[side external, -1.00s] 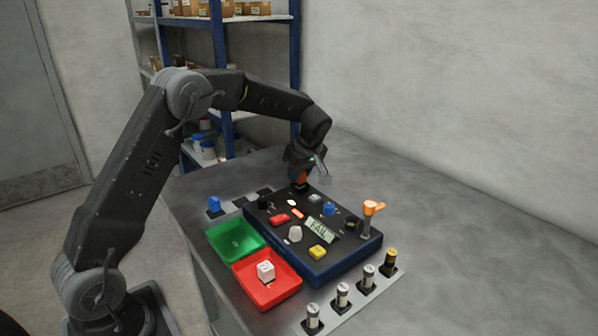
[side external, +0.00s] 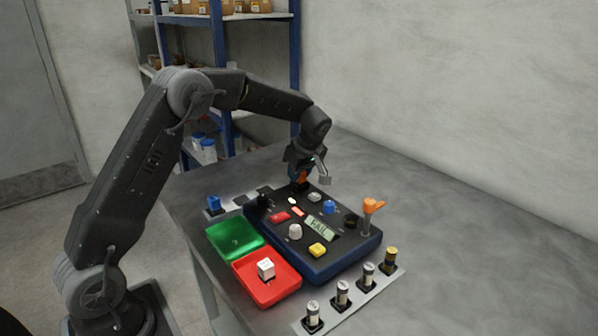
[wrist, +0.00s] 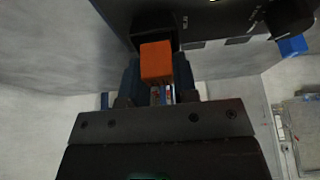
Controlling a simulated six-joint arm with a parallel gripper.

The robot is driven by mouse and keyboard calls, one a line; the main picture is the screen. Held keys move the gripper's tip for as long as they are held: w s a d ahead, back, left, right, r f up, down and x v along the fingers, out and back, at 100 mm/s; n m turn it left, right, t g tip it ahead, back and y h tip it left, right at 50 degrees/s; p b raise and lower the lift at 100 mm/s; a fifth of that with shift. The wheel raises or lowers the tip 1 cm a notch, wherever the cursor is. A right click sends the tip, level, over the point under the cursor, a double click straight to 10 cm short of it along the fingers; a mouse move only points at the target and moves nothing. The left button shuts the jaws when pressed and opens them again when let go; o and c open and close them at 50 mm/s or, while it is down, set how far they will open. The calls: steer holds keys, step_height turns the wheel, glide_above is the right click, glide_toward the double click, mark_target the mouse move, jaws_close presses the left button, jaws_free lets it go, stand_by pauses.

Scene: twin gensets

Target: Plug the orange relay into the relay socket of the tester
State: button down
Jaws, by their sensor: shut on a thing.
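My gripper (side external: 300,177) points down over the back corner of the tester (side external: 318,268), a dark blue box with a black top and a display reading FAIL. It is shut on the orange relay (wrist: 156,60), which fills the space between the fingers in the wrist view. A black relay socket (wrist: 150,22) on the tester lies right at the relay's far end. The relay lines up roughly with the socket, but I cannot tell whether it is seated or just above. In the side view the fingers mostly hide the relay.
A blue relay (side external: 213,202) stands behind the green tray. An orange lever (side external: 371,206) rises at the tester's right. Several cylinders line a front strip (side external: 325,322).

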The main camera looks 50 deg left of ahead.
steer(key=shift+f, duration=0.15)
steer(key=shift+c, duration=2.1)
jaws_free()
steer(key=shift+r, duration=3.55)
